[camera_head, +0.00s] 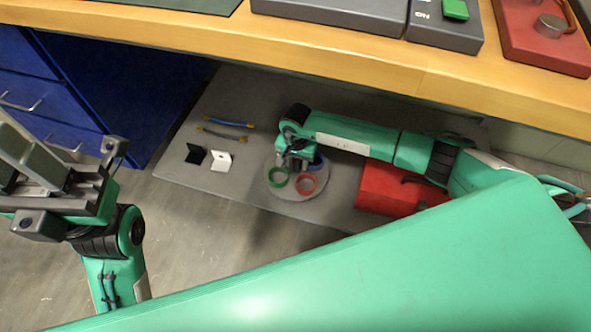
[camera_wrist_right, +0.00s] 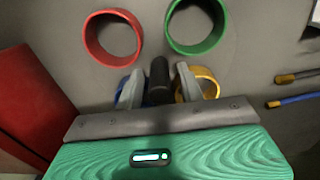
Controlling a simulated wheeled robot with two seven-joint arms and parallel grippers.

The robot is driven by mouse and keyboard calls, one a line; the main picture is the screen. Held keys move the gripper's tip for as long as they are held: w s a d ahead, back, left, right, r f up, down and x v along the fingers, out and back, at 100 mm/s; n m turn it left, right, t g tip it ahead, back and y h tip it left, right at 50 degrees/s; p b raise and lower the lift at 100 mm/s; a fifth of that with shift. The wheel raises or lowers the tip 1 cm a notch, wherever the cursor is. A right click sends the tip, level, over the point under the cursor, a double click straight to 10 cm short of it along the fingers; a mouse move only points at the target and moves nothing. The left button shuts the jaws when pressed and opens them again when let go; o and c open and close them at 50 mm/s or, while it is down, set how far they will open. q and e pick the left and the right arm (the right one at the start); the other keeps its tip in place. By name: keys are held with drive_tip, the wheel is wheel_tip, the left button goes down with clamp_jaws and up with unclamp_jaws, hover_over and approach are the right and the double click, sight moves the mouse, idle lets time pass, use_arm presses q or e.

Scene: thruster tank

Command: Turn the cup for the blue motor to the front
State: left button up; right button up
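A round grey disc (camera_head: 288,196) lies on a grey mat under the workbench. On it stand a green cup (camera_head: 277,185), a red cup (camera_head: 313,181) and a blue cup (camera_head: 319,162). In the right wrist view, the red cup (camera_wrist_right: 88,36) and green cup (camera_wrist_right: 212,43) are clear, while the blue cup (camera_wrist_right: 121,95) and a yellow cup (camera_wrist_right: 212,84) are partly hidden by the fingers. My right gripper (camera_wrist_right: 160,82) has its fingers apart, either side of a dark upright post (camera_wrist_right: 159,77), with narrow gaps. My left gripper (camera_head: 35,180) is far from the disc. I cannot pick out the blue motor.
The wooden bench (camera_head: 330,58) overhangs the mat. A red box (camera_head: 378,192) stands right of the disc. Left of it lie black (camera_head: 195,154) and white (camera_head: 221,160) brackets and two cables (camera_head: 229,123). Blue drawers (camera_head: 55,125) stand at left.

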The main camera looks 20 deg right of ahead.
drive_tip(key=c, duration=0.8)
drive_tip(key=shift+r+m+p, duration=0.15)
drive_tip(key=shift+m+p, duration=0.25)
drive_tip(key=shift+m, duration=1.4)
